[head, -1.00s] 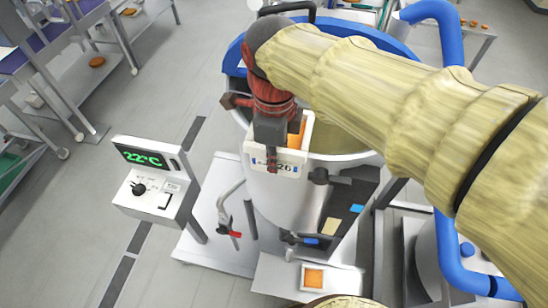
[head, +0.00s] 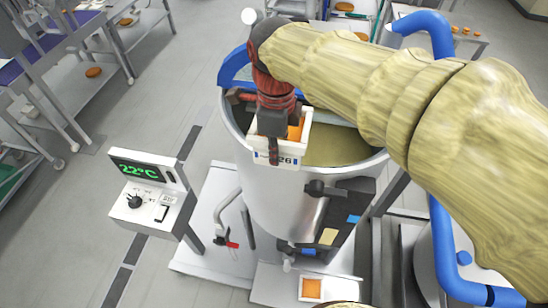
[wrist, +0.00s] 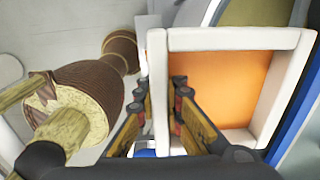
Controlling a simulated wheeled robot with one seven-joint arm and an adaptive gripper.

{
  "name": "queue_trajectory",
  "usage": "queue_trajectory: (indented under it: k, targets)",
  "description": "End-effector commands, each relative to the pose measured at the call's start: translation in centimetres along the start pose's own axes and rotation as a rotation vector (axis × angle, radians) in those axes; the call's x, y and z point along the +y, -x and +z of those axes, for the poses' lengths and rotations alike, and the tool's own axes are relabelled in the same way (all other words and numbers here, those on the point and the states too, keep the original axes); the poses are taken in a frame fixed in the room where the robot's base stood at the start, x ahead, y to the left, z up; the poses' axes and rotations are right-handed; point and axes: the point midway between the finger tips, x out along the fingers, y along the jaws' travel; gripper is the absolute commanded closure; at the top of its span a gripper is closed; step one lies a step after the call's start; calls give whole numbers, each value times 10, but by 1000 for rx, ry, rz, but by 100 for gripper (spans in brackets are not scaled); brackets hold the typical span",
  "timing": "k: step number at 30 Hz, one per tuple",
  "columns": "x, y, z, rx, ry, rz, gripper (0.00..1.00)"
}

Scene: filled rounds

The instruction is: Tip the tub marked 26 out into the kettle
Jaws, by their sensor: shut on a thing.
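My gripper (head: 270,148) is shut on the white tub marked 26 (head: 289,161), by a side wall. It also shows in the wrist view (wrist: 157,110), where the fingers pinch the left wall of the tub (wrist: 230,40). The tub looks about upright, with orange contents (wrist: 225,85) inside. The kettle (head: 285,195) is a large grey round vessel with a brownish-yellow inside (head: 335,147). In the head view the tub overlaps the kettle's near left rim; the exact height above it is hard to tell.
A control box reading 22°C (head: 140,190) stands left of the kettle. A small tray with an orange piece (head: 312,289) lies on the kettle's front platform. A blue pipe (head: 445,240) runs at right. My arm hides part of the kettle's far side.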

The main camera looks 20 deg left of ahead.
Motion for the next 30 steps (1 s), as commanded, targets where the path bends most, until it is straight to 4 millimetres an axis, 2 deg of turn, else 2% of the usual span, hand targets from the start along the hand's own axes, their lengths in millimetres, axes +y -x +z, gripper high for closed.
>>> queue_trajectory:
  k: [30]
  targets:
    - [-67, 1, 1, -2, -1, -3, 100]
